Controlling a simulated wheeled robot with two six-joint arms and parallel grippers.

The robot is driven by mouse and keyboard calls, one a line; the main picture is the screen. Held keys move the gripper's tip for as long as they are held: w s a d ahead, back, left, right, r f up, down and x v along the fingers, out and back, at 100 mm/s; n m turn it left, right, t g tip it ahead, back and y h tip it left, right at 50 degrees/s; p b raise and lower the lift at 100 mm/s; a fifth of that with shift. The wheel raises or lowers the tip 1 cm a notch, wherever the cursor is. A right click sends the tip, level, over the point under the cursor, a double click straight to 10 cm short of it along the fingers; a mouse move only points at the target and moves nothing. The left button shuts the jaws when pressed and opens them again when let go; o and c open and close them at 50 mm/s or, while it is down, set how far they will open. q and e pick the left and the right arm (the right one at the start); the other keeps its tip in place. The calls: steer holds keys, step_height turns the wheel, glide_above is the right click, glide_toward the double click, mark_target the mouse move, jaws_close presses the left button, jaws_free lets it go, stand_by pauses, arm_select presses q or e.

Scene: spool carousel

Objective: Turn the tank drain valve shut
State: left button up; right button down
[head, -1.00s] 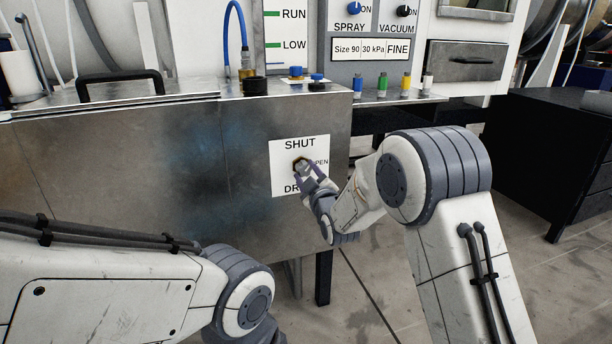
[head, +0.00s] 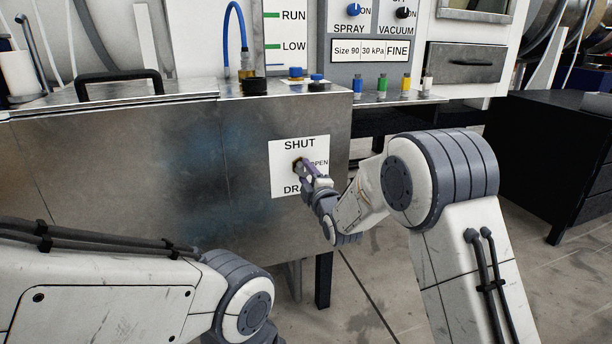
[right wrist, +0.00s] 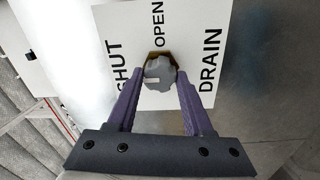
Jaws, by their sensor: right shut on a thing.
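The drain valve is a grey round knob (right wrist: 160,72) on a brass-coloured base. It sits on a white plate (head: 284,179) marked SHUT, OPEN and DRAIN on the front of the metal tank (head: 150,165). In the right wrist view a pale mark on the knob lies on its left half, toward the SHUT word. My right gripper (right wrist: 160,100) has its two purple fingers closed on the knob's sides. In the head view my right gripper (head: 307,175) partly covers the knob and the plate's lower right. My left arm shows at lower left, but its gripper is out of view.
The tank top carries a black handle (head: 118,76), a blue hose (head: 228,35) and dark caps. Several coloured fittings stand on a ledge right of it. A control panel (head: 371,20) is behind. A black cabinet (head: 545,160) stands at right, with open floor before it.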

stand_by(0.4)
steer(key=shift+c, duration=1.5)
jaws_free()
steer(key=shift+s, duration=0.1)
steer(key=p+v, duration=0.2)
steer(key=v, duration=0.8)
steer(key=shift+s+p, duration=0.2)
steer(key=shift+p, duration=0.1)
